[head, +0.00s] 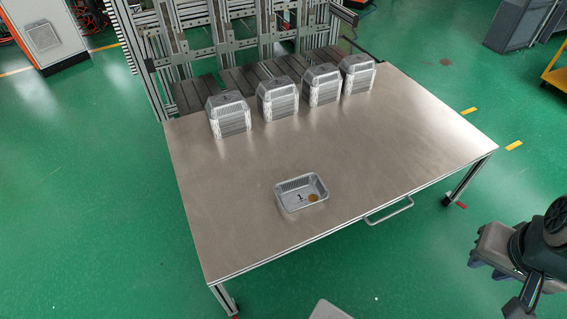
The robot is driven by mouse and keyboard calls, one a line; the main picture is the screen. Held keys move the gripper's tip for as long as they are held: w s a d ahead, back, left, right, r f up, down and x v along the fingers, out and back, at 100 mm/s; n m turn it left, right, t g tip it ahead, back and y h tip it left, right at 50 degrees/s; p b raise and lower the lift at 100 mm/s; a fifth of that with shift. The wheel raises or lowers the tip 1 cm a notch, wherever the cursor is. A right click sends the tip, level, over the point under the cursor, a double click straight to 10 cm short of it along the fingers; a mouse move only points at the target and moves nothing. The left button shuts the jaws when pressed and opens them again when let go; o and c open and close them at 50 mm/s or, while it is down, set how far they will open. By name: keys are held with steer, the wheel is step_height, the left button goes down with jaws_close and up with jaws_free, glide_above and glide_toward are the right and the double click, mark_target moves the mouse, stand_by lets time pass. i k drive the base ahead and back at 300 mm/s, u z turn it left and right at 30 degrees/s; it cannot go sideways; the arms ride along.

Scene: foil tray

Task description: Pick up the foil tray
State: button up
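A single silver foil tray (284,201) lies open side up on the metal table, near the front edge. A dark mark like a "1" and a small orange-brown round spot show on its inside bottom. Part of my arm, dark and grey, shows at the lower right with what looks like my gripper (503,283). It is off the table to the right, well apart from the tray. Its fingers are not clear enough to tell open from shut.
The table (220,180) is bare around the tray. Several stacks of foil trays (229,117) stand along its back edge, before a metal frame (220,40). A handle (390,211) sticks out of the front edge. Green floor surrounds the table.

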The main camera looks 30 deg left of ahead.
mark_target(302, 191)
steer(key=u, duration=0.95)
steer(key=i, duration=0.8)
steer(key=u, duration=0.65)
